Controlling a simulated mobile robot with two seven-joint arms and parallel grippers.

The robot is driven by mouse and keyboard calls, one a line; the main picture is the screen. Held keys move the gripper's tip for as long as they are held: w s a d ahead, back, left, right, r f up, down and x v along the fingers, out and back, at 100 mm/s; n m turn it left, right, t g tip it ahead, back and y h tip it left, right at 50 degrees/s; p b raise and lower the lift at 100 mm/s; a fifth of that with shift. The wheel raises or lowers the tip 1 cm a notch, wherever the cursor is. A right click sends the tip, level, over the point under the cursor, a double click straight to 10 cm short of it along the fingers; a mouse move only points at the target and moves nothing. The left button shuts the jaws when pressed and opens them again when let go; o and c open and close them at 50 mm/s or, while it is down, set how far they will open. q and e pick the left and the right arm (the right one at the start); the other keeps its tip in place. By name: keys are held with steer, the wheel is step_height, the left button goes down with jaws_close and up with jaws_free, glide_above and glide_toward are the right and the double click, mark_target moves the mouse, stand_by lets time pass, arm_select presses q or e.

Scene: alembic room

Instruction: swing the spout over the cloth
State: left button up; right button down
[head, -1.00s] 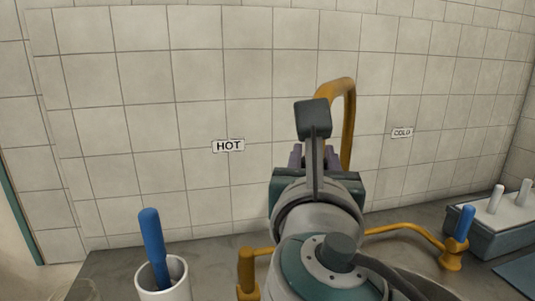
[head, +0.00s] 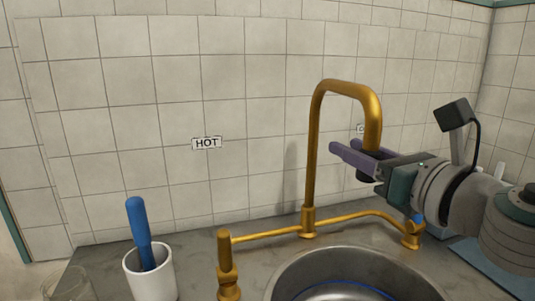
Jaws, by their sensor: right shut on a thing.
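The brass spout (head: 347,86) rises from the middle of the tap, arches over and drops to the right, near the sink's back right. My right gripper (head: 356,162) comes in from the right, with purple fingers shut on the spout's down-turned end. That end is partly hidden by the fingers. A flat blue-grey sheet (head: 476,259) lies on the counter at the right, partly hidden by my right arm; I cannot tell whether it is the cloth. My left gripper is not in view.
The steel sink (head: 300,268) sits below the spout, with a blue curved rim inside. The hot-side tap post (head: 227,270) stands left of it. A white cup (head: 150,282) holds a blue-handled tool (head: 139,225). A tiled wall (head: 150,100) closes the back.

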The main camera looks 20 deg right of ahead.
steer(key=shift+d+b, duration=0.4)
steer(key=shift+d, duration=1.25)
steer(key=c, duration=0.5)
jaws_free()
steer(key=shift+s, duration=0.1)
steer(key=s, duration=0.3)
steer(key=s+b, duration=0.1)
steer(key=s, duration=0.2)
steer(key=s+d+b, duration=0.1)
steer(key=s, duration=0.2)
steer(key=shift+s+d, duration=0.1)
steer(key=shift+s, duration=0.3)
